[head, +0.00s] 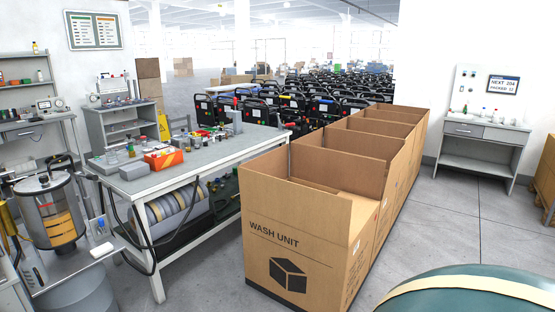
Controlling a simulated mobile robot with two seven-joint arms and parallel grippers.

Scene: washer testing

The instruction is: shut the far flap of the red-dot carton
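A row of tall brown cardboard cartons runs away from me in the middle of the head view. The nearest carton (300,257) has "WASH UNIT" and a black cube printed on its near side, and its top is open. Its flaps stand up around the opening, including a far flap (325,165). More open cartons (408,117) with raised flaps stand close behind it. I see no red dot on any visible carton face, so I cannot tell which is the red-dot carton. Neither gripper is in view.
A grey workbench (200,163) with bottles and an orange box (163,158) stands left of the cartons. A metal drum (52,215) stands at far left. Several black-framed machines (275,105) fill the back. Clear floor (455,215) lies right of the cartons, before a small desk (483,140).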

